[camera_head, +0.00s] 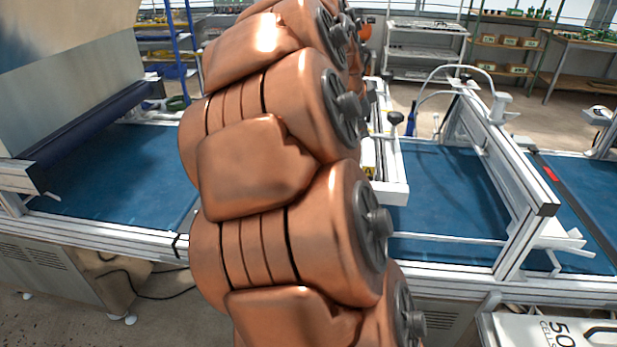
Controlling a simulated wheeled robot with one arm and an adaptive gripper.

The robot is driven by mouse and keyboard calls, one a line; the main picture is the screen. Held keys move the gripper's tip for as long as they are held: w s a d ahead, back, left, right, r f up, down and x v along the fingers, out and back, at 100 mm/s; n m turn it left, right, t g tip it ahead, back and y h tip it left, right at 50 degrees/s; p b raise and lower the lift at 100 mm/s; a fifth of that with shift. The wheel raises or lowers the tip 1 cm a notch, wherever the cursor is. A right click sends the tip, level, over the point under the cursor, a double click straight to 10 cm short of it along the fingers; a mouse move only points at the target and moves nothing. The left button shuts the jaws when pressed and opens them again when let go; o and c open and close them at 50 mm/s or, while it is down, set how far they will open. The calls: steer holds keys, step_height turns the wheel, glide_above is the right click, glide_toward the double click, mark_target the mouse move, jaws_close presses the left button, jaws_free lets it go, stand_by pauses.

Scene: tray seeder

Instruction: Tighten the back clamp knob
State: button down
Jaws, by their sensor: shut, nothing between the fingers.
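A dark round knob (395,118) on a short stem stands by a white machine frame (398,190) that spans the blue conveyor belt (455,190), just right of my arm. I cannot tell whether it is the back clamp knob, or how tight it is. My copper-coloured arm fills the middle of the view and hides much of the machine behind it. My gripper does not show in this view. Any other clamp knob is hidden or too small to make out.
The belt continues at left (110,185) under a dark roller (90,125). An aluminium gantry (500,160) crosses the belt at right.

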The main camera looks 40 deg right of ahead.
steer(key=s+a+f+n+y+p, duration=0.1)
steer(key=a+n, duration=0.3)
steer(key=a, duration=0.5)
steer(key=s+a+f+n+y+p, duration=0.2)
steer(key=a+n, duration=0.3)
steer(key=a, duration=0.4)
steer(key=shift+n+y+p, duration=0.3)
steer(key=shift+y+p, duration=0.2)
steer(key=shift+p, duration=0.3)
steer(key=s+a+f+n+g+y, duration=0.1)
steer(key=s+a+f+n, duration=0.3)
steer(key=s+a+n, duration=0.3)
steer(key=s+a+f+n+g+y, duration=0.1)
steer(key=s+a+f+n, duration=0.4)
steer(key=a, duration=0.5)
steer(key=shift+s+a+n+g+y, duration=0.15)
steer(key=shift+s+n+g+y, duration=0.25)
steer(key=shift+s+n, duration=0.6)
steer(key=shift+w+f, duration=0.1)
steer(key=shift+w, duration=0.05)
